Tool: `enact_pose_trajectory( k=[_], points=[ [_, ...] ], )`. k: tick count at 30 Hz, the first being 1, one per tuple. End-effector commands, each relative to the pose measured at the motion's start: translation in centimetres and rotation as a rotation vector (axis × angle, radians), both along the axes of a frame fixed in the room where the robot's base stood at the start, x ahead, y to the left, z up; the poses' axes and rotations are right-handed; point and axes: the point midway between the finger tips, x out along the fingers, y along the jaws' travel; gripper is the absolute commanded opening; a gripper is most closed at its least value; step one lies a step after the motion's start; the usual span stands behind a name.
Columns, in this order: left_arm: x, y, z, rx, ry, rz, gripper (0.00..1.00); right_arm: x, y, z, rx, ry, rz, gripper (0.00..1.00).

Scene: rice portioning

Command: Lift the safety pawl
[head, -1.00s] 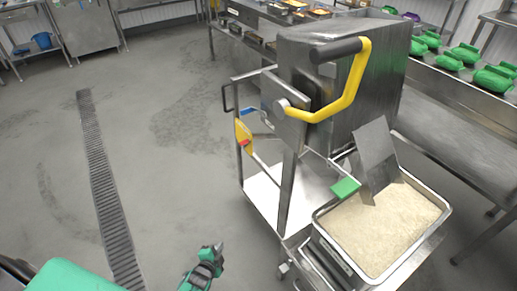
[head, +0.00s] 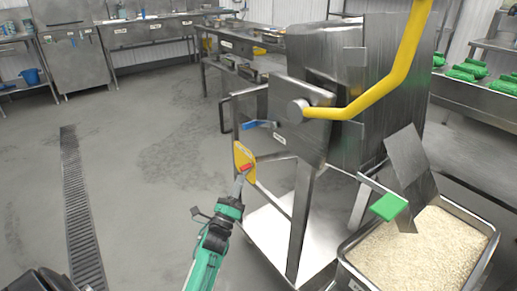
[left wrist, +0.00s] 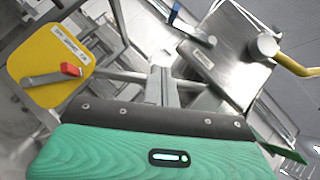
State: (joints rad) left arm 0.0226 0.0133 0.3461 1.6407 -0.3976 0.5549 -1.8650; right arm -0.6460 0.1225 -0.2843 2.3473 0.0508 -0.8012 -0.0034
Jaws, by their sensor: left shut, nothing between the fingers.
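A blue-handled lever (head: 258,125) sticks out left from the metal plate at the tilting box's pivot; it also shows at the top of the left wrist view (left wrist: 174,13). A yellow plate (head: 243,160) with a red-tipped lever (head: 248,166) is mounted lower on the cart frame; the red tip (left wrist: 70,69) shows large in the left wrist view. I cannot read which lever is marked as the pawl. My left gripper (head: 240,184) is shut and empty. In the head view it overlaps the yellow plate's lower edge, below the blue lever. Contact cannot be told. My right gripper is out of view.
A yellow crank arm (head: 382,95) crosses the front of the steel box (head: 345,60). A tray of rice (head: 350,262) with a green-ended part (head: 389,206) above it stands right. The cart's white shelf (head: 270,232) is low. Floor to the left is clear.

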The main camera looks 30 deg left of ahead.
Motion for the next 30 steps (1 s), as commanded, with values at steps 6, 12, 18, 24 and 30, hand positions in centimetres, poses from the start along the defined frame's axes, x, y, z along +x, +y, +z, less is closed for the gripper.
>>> enact_pose_trajectory(
  k=[6,12,18,24,30],
  points=[
    [-0.5,0.3,1.1,0.067,-0.046,0.038,0.0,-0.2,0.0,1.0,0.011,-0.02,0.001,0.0],
    [-0.5,0.3,1.3,0.068,-0.046,0.038,0.0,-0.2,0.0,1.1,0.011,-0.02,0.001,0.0],
    [-0.1,0.3,1.5,0.066,-0.046,0.037,0.0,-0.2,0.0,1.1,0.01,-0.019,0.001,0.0],
    [2.1,0.5,3.3,0.067,-0.048,0.038,0.0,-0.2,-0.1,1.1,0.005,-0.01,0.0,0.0],
    [5.6,0.8,6.0,0.067,-0.048,0.036,0.0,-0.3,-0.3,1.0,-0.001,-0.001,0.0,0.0]
  ],
)
